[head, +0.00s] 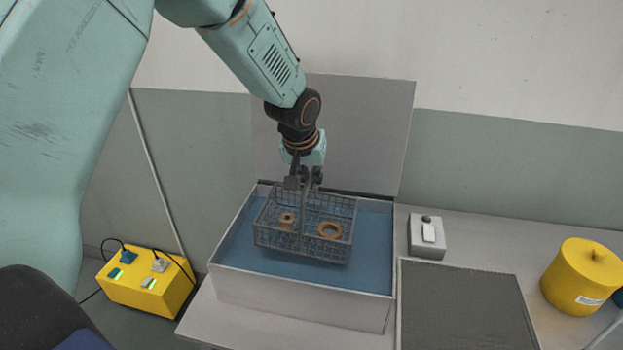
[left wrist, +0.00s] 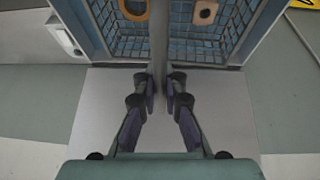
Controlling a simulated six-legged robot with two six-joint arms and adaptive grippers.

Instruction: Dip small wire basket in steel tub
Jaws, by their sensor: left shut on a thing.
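The small wire basket (head: 327,248) is grey mesh and holds two copper-coloured rings. It hangs from its upright handle inside the outline of the steel tub (head: 301,301), over or in the blue liquid (head: 240,247); how deep it sits I cannot tell. My left gripper (head: 304,186) is above the basket, shut on its handle. In the left wrist view the two fingers (left wrist: 161,92) close on the handle bar (left wrist: 158,40), with the basket mesh (left wrist: 188,45) beyond. My right gripper is not in view.
The tub's lid (head: 350,130) stands open behind it. A grey ribbed mat (head: 465,310) and a small box with a switch (head: 428,238) lie to the right. A yellow canister (head: 583,277) stands at far right. A yellow power box with cables (head: 150,285) is at left.

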